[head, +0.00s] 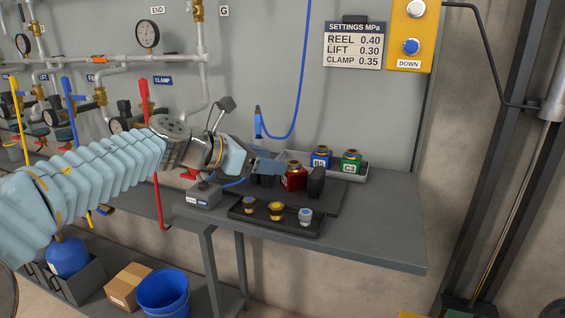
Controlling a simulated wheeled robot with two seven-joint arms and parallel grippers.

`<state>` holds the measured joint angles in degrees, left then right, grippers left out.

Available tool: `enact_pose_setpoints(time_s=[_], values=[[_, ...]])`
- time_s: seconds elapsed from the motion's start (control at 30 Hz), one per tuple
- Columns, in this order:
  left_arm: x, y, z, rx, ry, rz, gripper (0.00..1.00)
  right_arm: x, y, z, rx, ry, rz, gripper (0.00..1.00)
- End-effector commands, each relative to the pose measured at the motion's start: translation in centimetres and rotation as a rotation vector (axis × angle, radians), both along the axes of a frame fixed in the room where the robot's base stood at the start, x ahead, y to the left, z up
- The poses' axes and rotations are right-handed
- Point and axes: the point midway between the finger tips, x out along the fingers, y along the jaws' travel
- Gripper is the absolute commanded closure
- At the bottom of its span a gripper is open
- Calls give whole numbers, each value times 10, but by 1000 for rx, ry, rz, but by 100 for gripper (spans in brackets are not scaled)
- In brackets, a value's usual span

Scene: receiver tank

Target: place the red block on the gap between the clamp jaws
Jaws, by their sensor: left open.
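The red block (294,178) has a brass-coloured top fitting and stands upright on the dark clamp base (328,203) on the bench. It appears between the clamp jaws, with the dark right jaw (316,183) at its right and the dark left jaw (263,180) at its left. Whether it touches either jaw or sits centred, I cannot tell. My left gripper (268,164) is open, just left of the block's upper part and above the left jaw, partly covering that jaw. My right gripper is not in view.
A grey tray (358,177) behind holds a blue block (321,157) and a green block (351,162). A dark tray (247,220) in front holds several small fittings. A small grey control box (203,195) stands left. The bench's right end (390,215) is clear.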

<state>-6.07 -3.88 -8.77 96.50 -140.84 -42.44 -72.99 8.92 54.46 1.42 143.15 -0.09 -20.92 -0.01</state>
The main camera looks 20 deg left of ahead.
Motion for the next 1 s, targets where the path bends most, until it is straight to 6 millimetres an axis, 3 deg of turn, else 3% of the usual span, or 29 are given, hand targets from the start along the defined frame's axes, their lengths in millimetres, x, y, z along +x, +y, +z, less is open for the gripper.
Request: enact_pose_setpoints(time_s=[0.1,0.33,1.0], values=[[-20,16,12,0,-3,1,36,0,0,1,1,0,1,47],[-43,33,23,0,-1,0,36,0,1,2,1,0,1,47],[-45,34,23,-9,5,0,36,0,1,2,1,0,1,47]])
